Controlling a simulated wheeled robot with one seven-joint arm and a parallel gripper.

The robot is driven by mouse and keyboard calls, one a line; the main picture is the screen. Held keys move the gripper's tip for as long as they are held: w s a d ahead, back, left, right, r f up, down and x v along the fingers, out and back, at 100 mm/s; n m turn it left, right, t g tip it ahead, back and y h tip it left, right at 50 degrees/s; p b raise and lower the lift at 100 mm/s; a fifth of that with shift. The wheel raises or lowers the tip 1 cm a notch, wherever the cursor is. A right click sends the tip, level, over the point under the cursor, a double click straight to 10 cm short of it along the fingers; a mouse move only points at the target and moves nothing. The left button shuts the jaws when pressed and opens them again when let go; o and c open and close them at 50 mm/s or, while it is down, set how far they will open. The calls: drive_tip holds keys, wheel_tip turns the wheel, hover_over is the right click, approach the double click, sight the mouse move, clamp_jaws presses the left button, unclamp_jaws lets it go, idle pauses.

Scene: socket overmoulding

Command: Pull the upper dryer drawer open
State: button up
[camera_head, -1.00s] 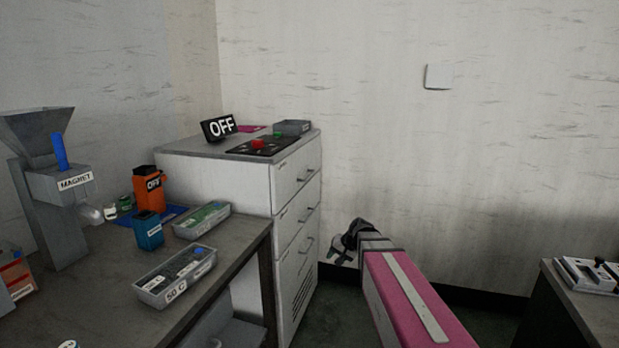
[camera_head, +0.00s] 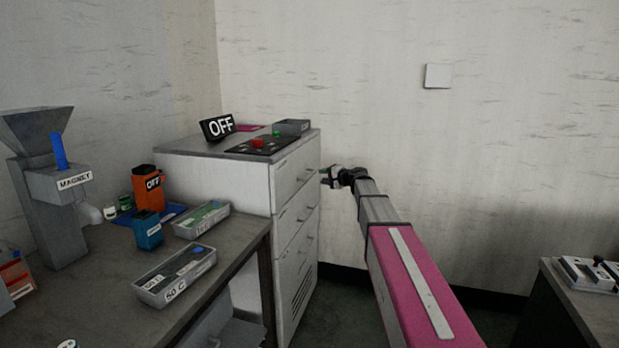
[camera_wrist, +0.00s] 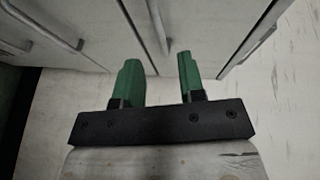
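The white dryer cabinet stands against the wall, with its upper drawer (camera_head: 290,176) closed in the head view. That drawer's bar handle (camera_head: 305,173) is on the front face, which is turned to the right. My gripper (camera_head: 325,177) is just in front of this face, at about the upper drawer's height. In the wrist view, my gripper's two green fingers (camera_wrist: 160,78) are spread with nothing between their tips. A bar handle (camera_wrist: 159,28), apparently the upper drawer's, lies ahead in line with the gap. The fingers appear short of it.
A lower handle (camera_wrist: 45,27) shows at the wrist view's left. The dryer top carries an OFF sign (camera_head: 218,127), a control panel (camera_head: 262,145) and a grey tray (camera_head: 292,127). A cluttered workbench (camera_head: 225,262) stands left. Floor before the drawers looks clear.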

sight(310, 174)
drive_tip(key=x, duration=0.9)
drive_tip(key=shift+d, duration=0.1)
clamp_jaws()
